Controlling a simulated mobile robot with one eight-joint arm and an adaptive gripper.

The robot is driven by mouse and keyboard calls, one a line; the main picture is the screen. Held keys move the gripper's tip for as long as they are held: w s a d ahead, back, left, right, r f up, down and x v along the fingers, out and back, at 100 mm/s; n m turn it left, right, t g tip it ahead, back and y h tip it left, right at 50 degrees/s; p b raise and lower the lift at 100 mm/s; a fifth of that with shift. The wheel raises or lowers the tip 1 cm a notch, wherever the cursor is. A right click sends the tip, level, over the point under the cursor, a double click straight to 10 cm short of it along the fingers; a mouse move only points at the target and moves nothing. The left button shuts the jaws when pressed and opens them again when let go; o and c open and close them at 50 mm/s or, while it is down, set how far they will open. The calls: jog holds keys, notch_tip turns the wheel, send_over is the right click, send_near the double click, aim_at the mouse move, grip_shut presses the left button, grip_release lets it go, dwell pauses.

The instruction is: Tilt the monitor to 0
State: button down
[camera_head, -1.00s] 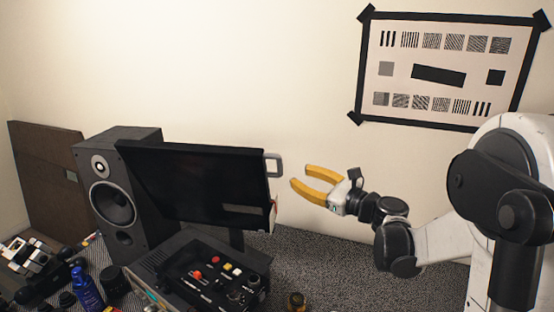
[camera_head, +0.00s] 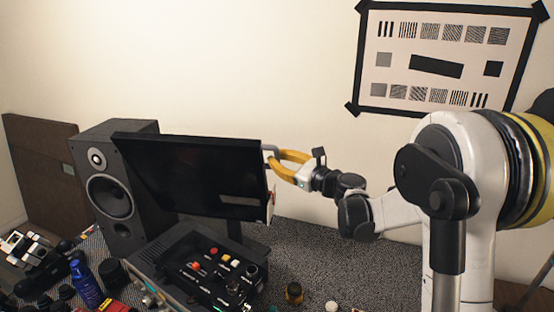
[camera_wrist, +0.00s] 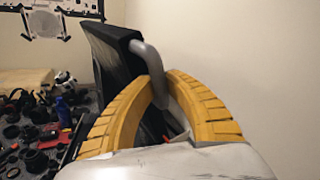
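The black monitor (camera_head: 190,175) stands in the middle of the bench, its screen leaning, with a grey handle on its right edge. In the wrist view the monitor (camera_wrist: 108,62) shows edge-on, and the bent grey handle (camera_wrist: 151,62) runs down between my two yellow fingers. My gripper (camera_head: 272,160) is at the monitor's right edge, around the handle. A gap still shows between the fingers in the head view, so it looks open. The wrist view also shows my gripper (camera_wrist: 160,82); whether the fingertips touch the handle is hard to tell.
A dark speaker (camera_head: 112,185) stands behind the monitor's left side. A control box with colored buttons (camera_head: 215,270) sits in front of it. A blue bottle (camera_head: 86,286) and small parts lie at the front left. The wall behind my arm is clear below the test chart (camera_head: 440,60).

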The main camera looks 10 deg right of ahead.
jog(key=shift+w+r, duration=0.15)
jog(key=shift+w, duration=0.05)
jog(key=w+d+m+g+p, duration=0.2)
jog(key=w+m, duration=0.1)
jog(key=w, duration=0.2)
jog(key=shift+w+d+r+h, duration=0.25)
jog(key=shift+w+r+h, duration=0.1)
jog(key=shift+r+h, duration=0.1)
jog(key=c, duration=1.4)
grip_release()
jog(key=shift+d, duration=0.15)
jog(key=shift+s, duration=0.1)
